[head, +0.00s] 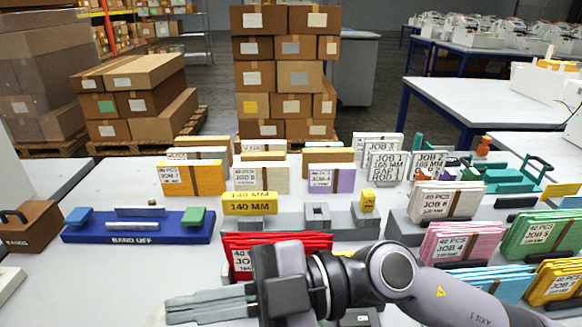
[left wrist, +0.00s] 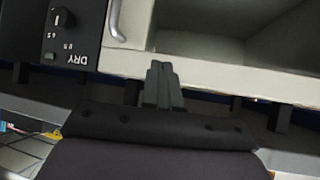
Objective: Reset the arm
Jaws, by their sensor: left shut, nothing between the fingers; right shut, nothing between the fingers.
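My right gripper (head: 192,306) reaches in from the right at the bottom of the head view. Its fingers are together and empty, pointing left over the front of the table. My right arm hides part of the red packs (head: 270,245) and of the table behind it. My left gripper (left wrist: 160,68) shows only in the left wrist view, with its fingers together and empty. It is in front of a pale cabinet with an open compartment (left wrist: 200,45) and a dark panel (left wrist: 60,30) with a knob, marked DRY. Whether the fingers touch the cabinet I cannot tell.
A blue BAND OFF tray (head: 185,236) and a brown BANDS box (head: 28,230) stand at the left of the table. Banded packs, such as the pink one (head: 462,243), fill the right. A yellow 140 MM block (head: 250,204) stands mid-table. Bare table shows at front left.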

